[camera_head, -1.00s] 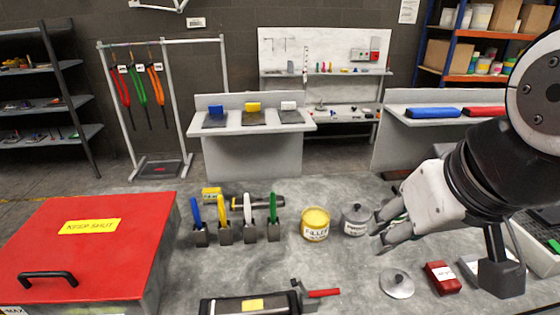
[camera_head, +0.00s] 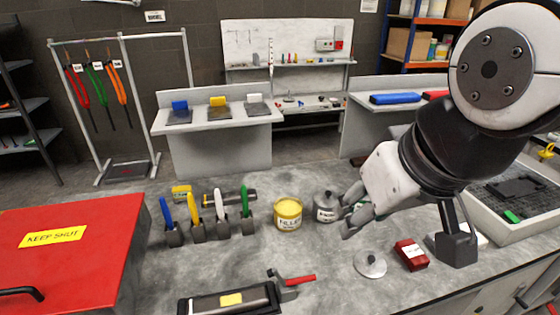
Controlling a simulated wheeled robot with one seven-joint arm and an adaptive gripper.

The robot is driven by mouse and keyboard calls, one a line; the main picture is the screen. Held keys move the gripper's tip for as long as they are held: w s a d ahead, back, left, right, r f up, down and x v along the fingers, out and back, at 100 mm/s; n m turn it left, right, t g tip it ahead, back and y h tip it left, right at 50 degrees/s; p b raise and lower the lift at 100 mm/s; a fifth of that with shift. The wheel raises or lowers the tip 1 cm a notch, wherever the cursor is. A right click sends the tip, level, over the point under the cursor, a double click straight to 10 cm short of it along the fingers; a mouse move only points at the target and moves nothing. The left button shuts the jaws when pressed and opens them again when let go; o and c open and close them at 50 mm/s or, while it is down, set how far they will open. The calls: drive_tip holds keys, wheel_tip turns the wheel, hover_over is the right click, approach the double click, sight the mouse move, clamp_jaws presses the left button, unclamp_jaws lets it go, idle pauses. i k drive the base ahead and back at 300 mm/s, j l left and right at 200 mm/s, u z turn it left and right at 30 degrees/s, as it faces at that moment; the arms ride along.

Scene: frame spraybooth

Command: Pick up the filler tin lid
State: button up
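A round grey lid (camera_head: 370,264) with a small knob lies flat on the grey bench. It is beside the red box and apart from the tins. The yellow filler tin (camera_head: 288,214) stands upright with its top uncovered, showing yellow filler. My gripper (camera_head: 349,211) is above the bench, up and left of the loose lid in the picture. Its fingers look spread, with nothing seen between them. It overlaps the right side of a grey lidded tin (camera_head: 325,207) in the picture; I cannot tell whether they touch.
A red box (camera_head: 411,254) lies just right of the lid. A clamp-like tool with a red handle (camera_head: 300,280) is at the front. Several coloured-handled tools stand left of the filler tin. A red cover (camera_head: 60,262) is at left, a grey tray (camera_head: 533,222) at right.

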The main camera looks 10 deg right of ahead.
sight(370, 264)
drive_tip(key=k+l, duration=0.1)
drive_tip(key=l, duration=1.85)
drive_tip(key=k+u, duration=0.05)
